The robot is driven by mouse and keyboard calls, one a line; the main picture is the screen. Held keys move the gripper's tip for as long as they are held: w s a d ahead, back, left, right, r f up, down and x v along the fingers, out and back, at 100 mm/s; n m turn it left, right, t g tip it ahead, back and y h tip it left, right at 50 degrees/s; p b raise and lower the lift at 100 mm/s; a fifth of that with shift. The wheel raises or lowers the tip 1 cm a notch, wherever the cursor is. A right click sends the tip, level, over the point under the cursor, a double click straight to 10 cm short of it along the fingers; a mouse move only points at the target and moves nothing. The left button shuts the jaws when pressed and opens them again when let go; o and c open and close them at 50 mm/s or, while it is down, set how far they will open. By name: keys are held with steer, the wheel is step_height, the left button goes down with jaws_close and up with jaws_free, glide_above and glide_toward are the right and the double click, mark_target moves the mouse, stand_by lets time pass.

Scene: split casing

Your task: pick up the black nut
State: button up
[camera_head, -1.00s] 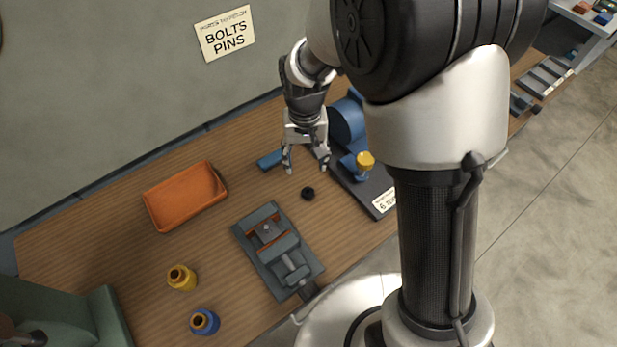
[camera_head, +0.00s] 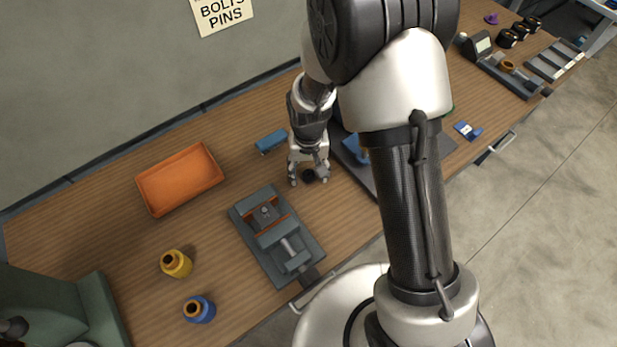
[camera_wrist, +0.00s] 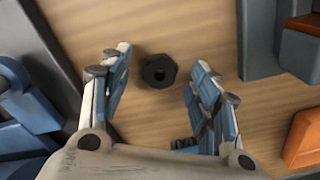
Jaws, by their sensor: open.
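The black nut (camera_wrist: 160,71) lies on the wooden table. In the wrist view it sits just ahead of and between the fingertips of my gripper (camera_wrist: 160,65), with clear space on both sides. My gripper is open and empty. In the head view my gripper (camera_head: 309,182) is low over the table, and the black nut (camera_head: 309,175) shows between its fingers, partly hidden by them.
A grey vise (camera_head: 277,240) stands close by toward the front left. A blue block (camera_head: 271,141) lies behind. A dark-based blue machine (camera_head: 352,150) is close on the right.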

steer(key=shift+f, duration=0.1)
steer(key=c, duration=1.2)
